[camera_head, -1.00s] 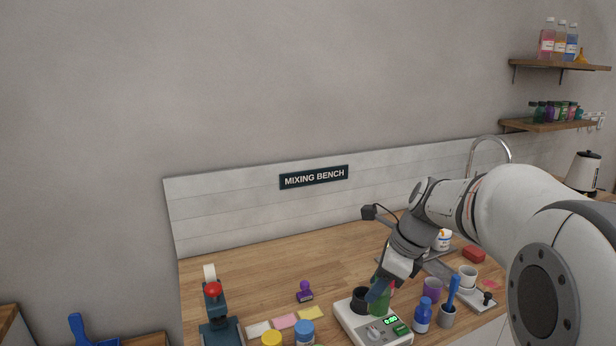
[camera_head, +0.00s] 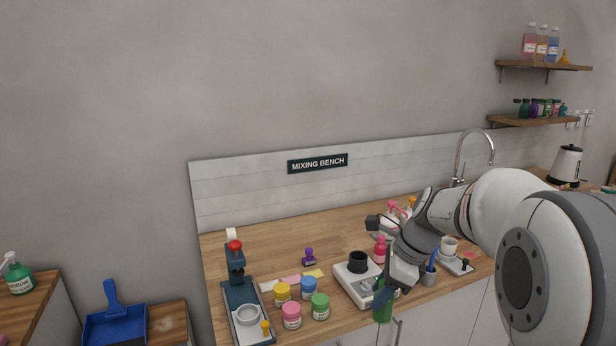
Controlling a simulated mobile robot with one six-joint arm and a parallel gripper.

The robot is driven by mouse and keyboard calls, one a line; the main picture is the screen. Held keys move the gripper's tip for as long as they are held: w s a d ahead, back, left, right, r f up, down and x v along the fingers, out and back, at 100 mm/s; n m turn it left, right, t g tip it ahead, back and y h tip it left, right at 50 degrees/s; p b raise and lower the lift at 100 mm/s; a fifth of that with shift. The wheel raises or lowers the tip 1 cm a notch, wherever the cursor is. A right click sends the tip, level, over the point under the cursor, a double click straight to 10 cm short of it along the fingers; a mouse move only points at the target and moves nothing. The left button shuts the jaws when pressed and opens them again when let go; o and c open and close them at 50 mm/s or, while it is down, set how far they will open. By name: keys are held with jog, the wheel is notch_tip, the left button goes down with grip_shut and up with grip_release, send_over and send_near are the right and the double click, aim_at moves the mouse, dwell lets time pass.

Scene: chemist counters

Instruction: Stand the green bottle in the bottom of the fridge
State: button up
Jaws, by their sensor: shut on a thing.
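The green bottle (camera_head: 382,309) hangs upright in my gripper (camera_head: 385,287), in front of the counter's front edge and the white scale. My gripper points down and is shut on its upper part, and the fingers hide some of it. My arm comes in from the right. The fridge is not in view.
The mixing bench (camera_head: 270,248) holds a scale (camera_head: 347,283) with a black pot (camera_head: 358,262), several lidded jars, a dark press (camera_head: 236,265) and cups. A blue dustpan (camera_head: 115,325) and a green spray bottle (camera_head: 19,277) stand at the left. Floor is not visible.

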notch_tip(320, 180, down, 28)
jog(key=w+n+g+h, duration=0.1)
jog(key=n+g+h, duration=0.3)
jog(key=n, duration=1.7)
jog(key=shift+w+d+g, duration=0.2)
jog(key=shift+w+g, duration=0.15)
jog(key=shift+g, duration=0.45)
